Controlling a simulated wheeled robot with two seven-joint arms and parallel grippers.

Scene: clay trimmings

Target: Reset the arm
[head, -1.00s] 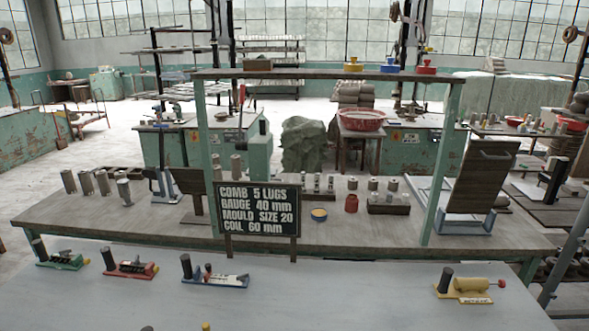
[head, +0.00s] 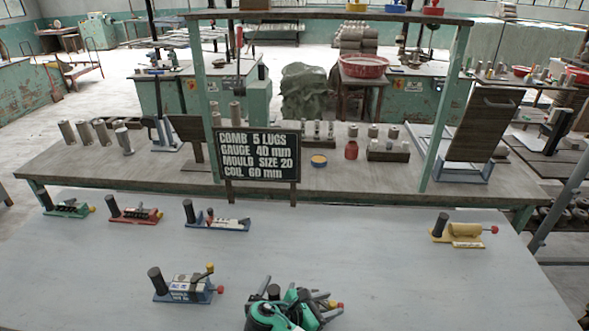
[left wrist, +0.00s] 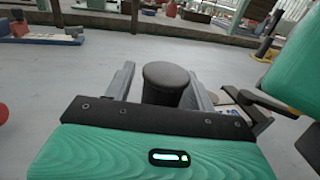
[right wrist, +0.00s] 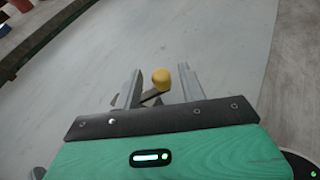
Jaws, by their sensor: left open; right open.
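My left gripper (head: 268,291) and right gripper (head: 324,299) are close together at the bottom centre of the head view, over the near grey table (head: 120,275). Both are open. In the left wrist view a black cylindrical handle (left wrist: 166,84) stands between the left fingers (left wrist: 163,90), with a gap beside it. In the right wrist view a yellow knob (right wrist: 161,78) shows between the open right fingers (right wrist: 160,88). The handle and knob seem to belong to one tool, whose body my grippers mostly hide.
A blue tool (head: 188,288) with a black handle stands left of my grippers. Green (head: 68,208), red (head: 135,214), blue-based (head: 217,223) and yellow (head: 463,234) tools line the table's back. A black sign (head: 258,155) stands behind.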

